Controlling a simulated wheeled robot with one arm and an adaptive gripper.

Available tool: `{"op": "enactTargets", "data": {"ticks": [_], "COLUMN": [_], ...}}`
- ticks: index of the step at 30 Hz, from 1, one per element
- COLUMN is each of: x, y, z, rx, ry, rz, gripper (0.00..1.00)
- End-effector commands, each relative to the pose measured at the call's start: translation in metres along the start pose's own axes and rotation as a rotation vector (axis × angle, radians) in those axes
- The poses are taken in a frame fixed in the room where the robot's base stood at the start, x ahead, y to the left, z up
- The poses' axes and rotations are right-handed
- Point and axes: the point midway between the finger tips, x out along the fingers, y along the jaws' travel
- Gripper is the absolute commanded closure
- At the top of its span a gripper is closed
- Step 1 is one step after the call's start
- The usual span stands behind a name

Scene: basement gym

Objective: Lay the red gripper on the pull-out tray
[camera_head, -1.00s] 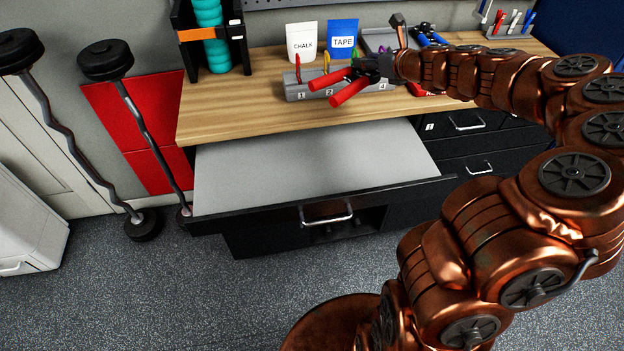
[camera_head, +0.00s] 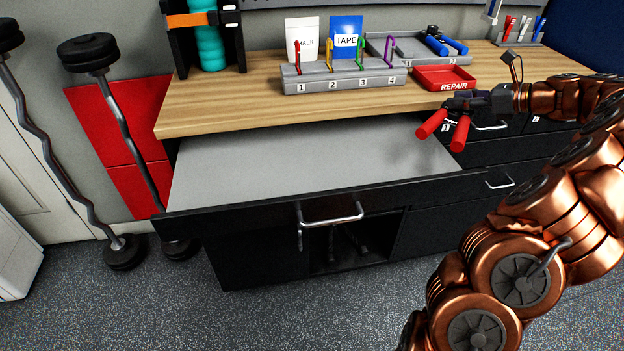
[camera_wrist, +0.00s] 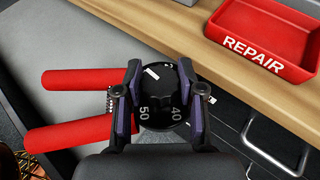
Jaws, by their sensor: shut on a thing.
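My gripper (camera_head: 466,103) is shut on the red gripper (camera_head: 432,124), a hand-grip trainer with two red handles and a black dial. In the wrist view, the dial (camera_wrist: 161,97) sits between my fingers and the red handles (camera_wrist: 88,79) stick out to the left. My gripper holds it in the air at the right end of the pull-out tray (camera_head: 290,170). The tray is a bare grey surface, pulled out under the wooden bench top. It also shows at the left of the wrist view (camera_wrist: 80,40).
A red REPAIR tray (camera_head: 444,78), a numbered rack (camera_head: 345,77) with coloured hooks and a grey tray (camera_head: 400,45) with blue-handled grips stand on the bench top (camera_head: 230,105). Black drawers (camera_head: 500,145) lie to the right. Weight bars (camera_head: 130,150) lean at left.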

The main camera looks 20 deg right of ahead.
Motion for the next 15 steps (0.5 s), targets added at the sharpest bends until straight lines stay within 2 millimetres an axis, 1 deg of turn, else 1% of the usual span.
{"op": "enactTargets", "data": {"ticks": [1,4,6,11,15], "x": [-0.002,-0.004,-0.001,0.016,0.036], "y": [-0.001,0.000,0.003,0.014,0.026], "z": [-0.006,-0.007,-0.008,-0.010,-0.012], "rx": [-0.003,-0.008,-0.009,-0.009,-0.010], "ry": [0.000,0.000,-0.001,-0.001,-0.003], "rz": [0.006,0.016,0.020,0.023,0.023], "gripper": [1.00,1.00,1.00,1.00,1.00]}}
